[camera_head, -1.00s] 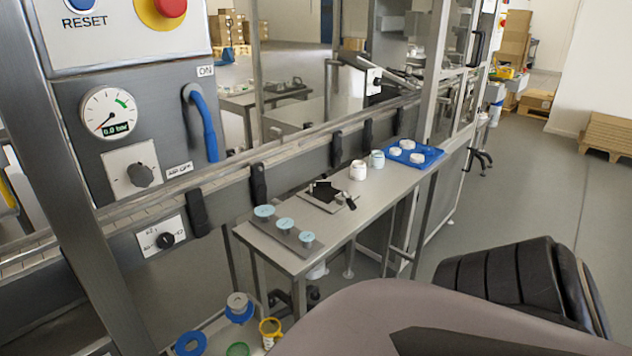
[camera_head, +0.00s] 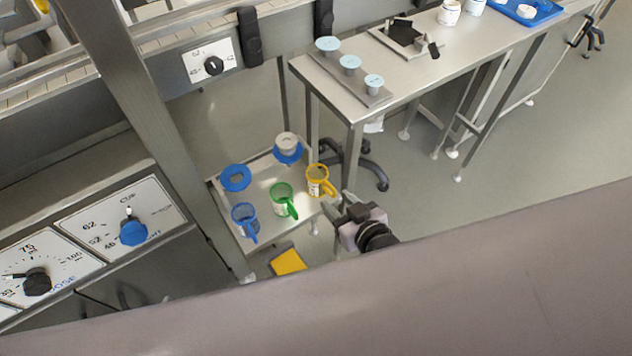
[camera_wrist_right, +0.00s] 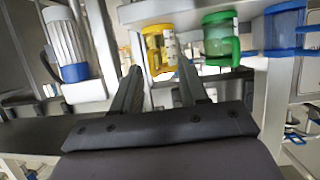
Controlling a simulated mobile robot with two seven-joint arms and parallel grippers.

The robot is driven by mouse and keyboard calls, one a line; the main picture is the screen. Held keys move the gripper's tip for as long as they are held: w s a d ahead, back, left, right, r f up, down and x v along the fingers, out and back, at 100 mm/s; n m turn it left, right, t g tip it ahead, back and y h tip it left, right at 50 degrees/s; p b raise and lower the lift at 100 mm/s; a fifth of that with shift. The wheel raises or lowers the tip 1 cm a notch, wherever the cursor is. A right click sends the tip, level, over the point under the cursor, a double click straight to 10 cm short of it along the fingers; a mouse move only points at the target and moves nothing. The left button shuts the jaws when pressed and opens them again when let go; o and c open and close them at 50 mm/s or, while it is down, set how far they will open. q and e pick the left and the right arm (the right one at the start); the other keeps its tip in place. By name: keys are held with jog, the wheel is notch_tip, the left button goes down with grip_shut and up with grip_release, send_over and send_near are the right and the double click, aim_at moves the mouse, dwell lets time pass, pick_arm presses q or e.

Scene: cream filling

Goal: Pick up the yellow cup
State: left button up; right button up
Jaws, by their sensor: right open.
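The yellow cup (camera_head: 317,178) stands at the right end of a small low table (camera_head: 262,222) in the head view, its handle toward the lower right. My right gripper (camera_head: 338,203) is just to the lower right of the cup, with its fingers pointing at it. In the right wrist view the yellow cup (camera_wrist_right: 160,48) shows ahead, beyond and between the two open fingertips (camera_wrist_right: 158,75). Nothing is between the fingers, and the cup looks apart from them. My left gripper is not in view.
A green cup (camera_head: 282,198) and a blue cup (camera_head: 243,222) stand left of the yellow cup. Behind them are a blue ring (camera_head: 235,178) and a white piece on a blue base (camera_head: 287,146). A steel bench (camera_head: 350,108) stands behind at right.

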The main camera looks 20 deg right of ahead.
aim_at(335, 194)
jog(key=shift+d+r+x, duration=0.1)
jog(key=shift+d+x, duration=0.05)
jog(key=shift+x, duration=0.8)
jog(key=shift+d+r+x, duration=0.15)
jog(key=shift+d+x, duration=0.05)
jog(key=shift+x, duration=0.75)
jog(key=shift+w, duration=0.2)
grip_shut()
